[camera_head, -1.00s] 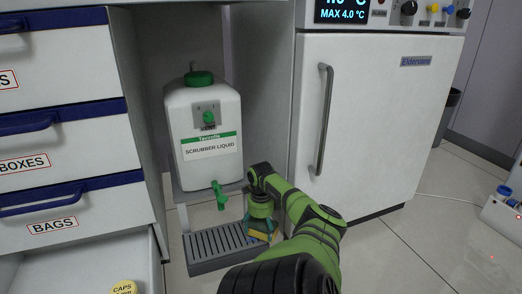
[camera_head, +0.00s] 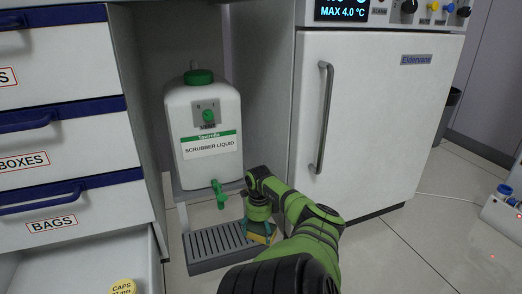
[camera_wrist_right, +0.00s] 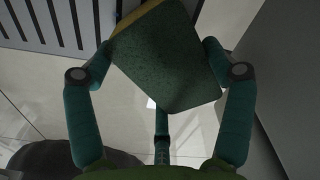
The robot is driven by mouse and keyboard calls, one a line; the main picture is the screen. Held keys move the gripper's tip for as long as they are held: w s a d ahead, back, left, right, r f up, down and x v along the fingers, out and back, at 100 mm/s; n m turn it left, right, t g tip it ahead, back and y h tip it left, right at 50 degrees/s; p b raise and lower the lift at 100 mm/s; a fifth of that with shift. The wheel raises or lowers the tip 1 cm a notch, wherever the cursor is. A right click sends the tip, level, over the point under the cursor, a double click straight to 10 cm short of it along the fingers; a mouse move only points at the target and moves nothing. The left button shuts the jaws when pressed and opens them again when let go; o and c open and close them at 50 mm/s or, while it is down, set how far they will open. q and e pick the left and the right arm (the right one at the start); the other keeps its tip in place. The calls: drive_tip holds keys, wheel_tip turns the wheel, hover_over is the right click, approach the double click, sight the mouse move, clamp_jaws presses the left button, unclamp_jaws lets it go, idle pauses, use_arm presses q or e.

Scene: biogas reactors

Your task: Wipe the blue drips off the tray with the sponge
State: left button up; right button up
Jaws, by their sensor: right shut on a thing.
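The grey slatted tray (camera_head: 206,265) lies low on the floor under the green tap (camera_head: 219,194) of the white scrubber liquid jug (camera_head: 208,122). My right gripper (camera_head: 260,226) is shut on the sponge (camera_head: 262,239), at the tray's right end. In the right wrist view the sponge (camera_wrist_right: 168,62), dark green with a yellow edge, sits between both fingers of the gripper (camera_wrist_right: 162,50). The tray's dark slats (camera_wrist_right: 62,22) show at the upper left there. I cannot tell whether the sponge touches the tray. No blue drips can be made out. My left gripper is not in view.
The white fridge (camera_head: 370,110) stands to the right and a drawer cabinet (camera_head: 65,160) to the left, with its bottom drawer (camera_head: 90,255) open. The tray lies between them. The tiled floor (camera_head: 420,235) in front of the fridge is clear.

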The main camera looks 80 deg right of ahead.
drive_tip(key=shift+w+a+p, duration=0.35)
drive_tip(key=shift+w+a, duration=0.15)
drive_tip(key=shift+w, duration=0.35)
drive_tip(key=shift+w+a+p, duration=0.3)
drive_tip(key=shift+w+a, duration=0.15)
drive_tip(key=shift+w, duration=0.4)
drive_tip(key=shift+w+a+f, duration=0.1)
drive_tip(key=shift+w+a, duration=0.55)
drive_tip(key=shift+w, duration=0.35)
drive_tip(key=shift+p, duration=0.65)
drive_tip(key=shift+s+d+p, duration=0.4)
drive_tip(key=shift+s, duration=0.35)
drive_tip(key=shift+s+d, duration=0.5)
drive_tip(key=shift+s, duration=0.2)
drive_tip(key=shift+s+d, duration=0.45)
drive_tip(key=shift+s, duration=0.35)
drive_tip(key=shift+s+d, duration=0.45)
drive_tip(key=shift+s, duration=0.35)
